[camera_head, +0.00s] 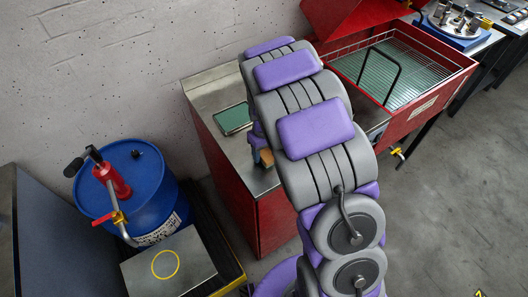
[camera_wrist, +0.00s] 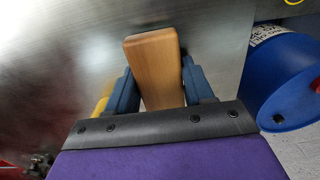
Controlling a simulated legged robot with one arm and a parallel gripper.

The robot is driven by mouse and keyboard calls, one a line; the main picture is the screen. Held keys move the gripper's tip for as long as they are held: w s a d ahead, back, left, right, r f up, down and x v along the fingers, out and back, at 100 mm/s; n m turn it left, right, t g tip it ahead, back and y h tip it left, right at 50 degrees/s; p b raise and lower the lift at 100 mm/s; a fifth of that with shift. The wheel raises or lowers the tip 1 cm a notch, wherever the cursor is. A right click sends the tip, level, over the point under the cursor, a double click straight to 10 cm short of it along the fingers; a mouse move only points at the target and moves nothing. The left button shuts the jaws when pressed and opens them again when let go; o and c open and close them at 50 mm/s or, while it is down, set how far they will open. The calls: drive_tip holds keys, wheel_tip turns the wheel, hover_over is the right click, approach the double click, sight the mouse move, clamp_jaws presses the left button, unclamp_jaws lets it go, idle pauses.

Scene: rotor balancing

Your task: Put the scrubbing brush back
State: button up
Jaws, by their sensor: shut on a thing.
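The scrubbing brush (camera_wrist: 155,65) shows in the wrist view as a plain wooden block between the two blue fingers of my gripper (camera_wrist: 158,84), which is shut on it. Its bristles are hidden. In the head view a small piece of the brush (camera_head: 266,158) shows beside my arm, over the steel top (camera_head: 222,87) of the red cabinet. My gripper is mostly hidden there behind my arm. I cannot tell whether the brush touches the steel.
A green tray (camera_head: 233,118) lies on the steel top, left of my arm. A red wash basin (camera_head: 441,72) with a wire basket stands at the right. A blue drum (camera_head: 148,165) with a red pump (camera_head: 112,180) stands at the left, near a metal plate (camera_head: 190,262). Grey floor is clear at right.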

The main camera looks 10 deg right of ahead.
sight(263, 151)
drive_tip(key=shift+a, duration=0.2)
drive_tip(key=o, duration=1.1)
drive_tip(key=shift+a, duration=0.15)
drive_tip(key=shift+d, duration=0.2)
wheel_tip(263, 151, up, 12)
drive_tip(key=p, duration=0.3)
drive_tip(key=s+r+m, duration=0.1)
drive_tip(key=s+r, duration=0.2)
drive_tip(key=s, duration=0.8)
drive_tip(key=s+r+m+g, duration=0.1)
drive_tip(key=s+r, duration=0.2)
drive_tip(key=s, duration=0.8)
drive_tip(key=s+r+m, duration=0.1)
drive_tip(key=s+r, duration=0.2)
drive_tip(key=s, duration=0.9)
drive_tip(key=shift+a+r+m+g, duration=0.15)
drive_tip(key=shift+r+m+g, duration=0.15)
drive_tip(key=shift+r+g, duration=0.1)
